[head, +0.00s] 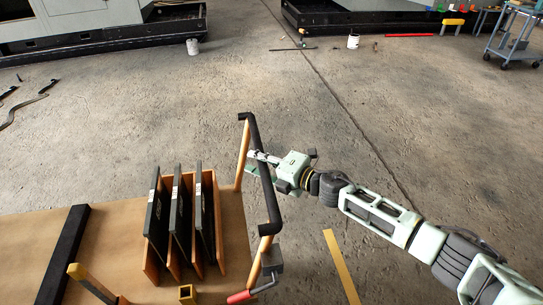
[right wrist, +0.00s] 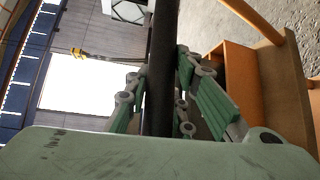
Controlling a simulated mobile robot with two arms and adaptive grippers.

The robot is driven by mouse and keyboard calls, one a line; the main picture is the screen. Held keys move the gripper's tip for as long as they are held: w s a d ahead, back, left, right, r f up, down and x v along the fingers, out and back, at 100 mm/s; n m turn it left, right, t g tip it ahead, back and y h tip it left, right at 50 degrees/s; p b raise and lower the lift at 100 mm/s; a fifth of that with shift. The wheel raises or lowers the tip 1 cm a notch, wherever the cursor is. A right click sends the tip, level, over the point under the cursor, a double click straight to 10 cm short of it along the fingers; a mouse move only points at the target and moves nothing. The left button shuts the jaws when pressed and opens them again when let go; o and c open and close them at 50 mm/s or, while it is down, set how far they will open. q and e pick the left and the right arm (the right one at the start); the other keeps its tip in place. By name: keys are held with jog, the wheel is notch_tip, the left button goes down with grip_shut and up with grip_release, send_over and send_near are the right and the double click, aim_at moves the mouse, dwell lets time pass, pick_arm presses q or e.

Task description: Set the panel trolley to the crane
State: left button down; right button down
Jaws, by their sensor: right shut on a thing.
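The panel trolley (head: 110,233) is a flat wooden-brown deck at the lower left of the head view. Several dark panels (head: 176,218) stand upright in orange slotted holders on it. Its black push handle (head: 253,130) rises on orange posts at the right end. My right gripper (head: 262,158) is shut on this handle. In the right wrist view the dark bar (right wrist: 162,70) runs between its green fingers. A yellow hook-like piece (right wrist: 78,53), possibly part of the crane, hangs far off in that view. My left gripper is not in view.
A red-gripped lever (head: 243,296) sits at the trolley's near right corner. A yellow floor strip (head: 341,266) lies right of it. Dark-based machines (head: 100,45) stand at the back, with a white bucket (head: 353,41) and a blue cart (head: 512,42). The concrete floor between is mostly clear.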

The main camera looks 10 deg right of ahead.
aim_at(266, 177)
jog(key=a, duration=0.8)
jog(key=shift+n+p, duration=0.3)
jog(key=shift+p, duration=0.15)
jog(key=shift+r, duration=0.1)
jog(key=c, duration=2)
grip_release()
jog(key=shift+d, duration=0.1)
jog(key=o, duration=0.5)
jog(key=shift+s+d+r, duration=0.1)
jog(key=shift+s+d, duration=0.1)
jog(key=shift+s, duration=0.05)
jog(key=shift+c, duration=0.2)
jog(key=shift+a, duration=0.1)
jog(key=v, duration=1.2)
jog(key=shift+w, duration=0.2)
